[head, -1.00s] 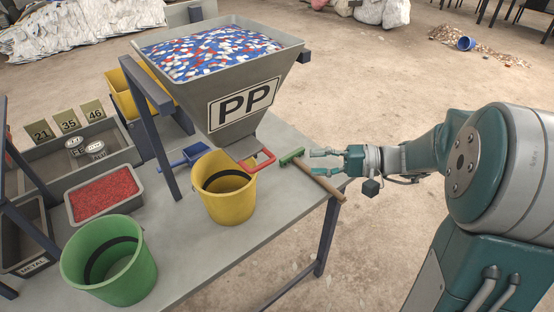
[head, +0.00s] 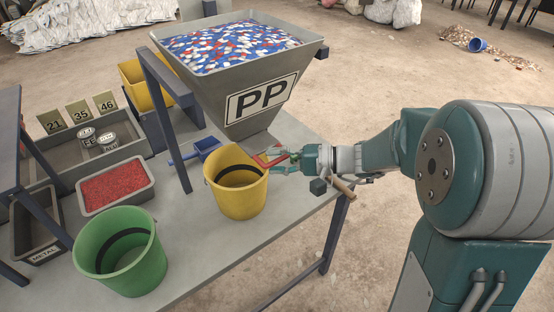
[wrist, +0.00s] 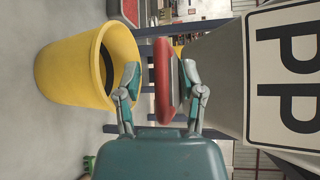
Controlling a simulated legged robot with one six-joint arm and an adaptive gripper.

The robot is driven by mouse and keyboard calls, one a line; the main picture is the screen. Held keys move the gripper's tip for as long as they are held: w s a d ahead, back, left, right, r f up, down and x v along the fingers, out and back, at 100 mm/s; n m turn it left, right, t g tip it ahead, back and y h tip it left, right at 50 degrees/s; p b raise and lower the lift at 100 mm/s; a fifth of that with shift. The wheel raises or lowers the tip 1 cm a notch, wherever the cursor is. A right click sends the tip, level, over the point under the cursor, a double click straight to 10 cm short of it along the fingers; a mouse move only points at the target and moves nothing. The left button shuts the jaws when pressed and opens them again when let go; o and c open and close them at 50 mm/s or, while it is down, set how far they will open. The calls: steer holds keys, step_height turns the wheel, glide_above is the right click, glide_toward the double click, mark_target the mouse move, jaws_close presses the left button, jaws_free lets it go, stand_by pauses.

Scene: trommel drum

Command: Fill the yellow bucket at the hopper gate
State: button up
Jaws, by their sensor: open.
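The yellow bucket (head: 236,190) stands upright on the table under the front of the PP hopper (head: 250,85). The hopper is full of blue, white and red flakes. The red gate handle (head: 268,158) sticks out at the hopper's lower front, beside the bucket's rim. My gripper (head: 285,162) is at this handle in the head view. In the wrist view its open fingers (wrist: 163,90) stand on either side of the red handle (wrist: 162,75), with the bucket (wrist: 75,68) to the left. The gate opening itself is hidden. No flakes show in the visible part of the bucket.
A green bucket (head: 122,250) stands at the table's front left. A tray of red pellets (head: 115,186) and a blue scoop (head: 200,149) lie behind. A brush's wooden handle (head: 342,187) lies under my wrist near the right edge. A blue frame post (head: 165,125) rises left of the hopper.

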jaws_close()
steer(key=shift+d, duration=0.1)
steer(key=shift+s, duration=0.1)
steer(key=s+d, duration=0.2)
steer(key=s, duration=0.1)
steer(key=shift+s+d, duration=0.2)
steer(key=shift+d, duration=0.05)
jaws_free()
steer(key=shift+w+d, duration=0.1)
steer(key=shift+w, duration=0.05)
steer(key=v, duration=1.2)
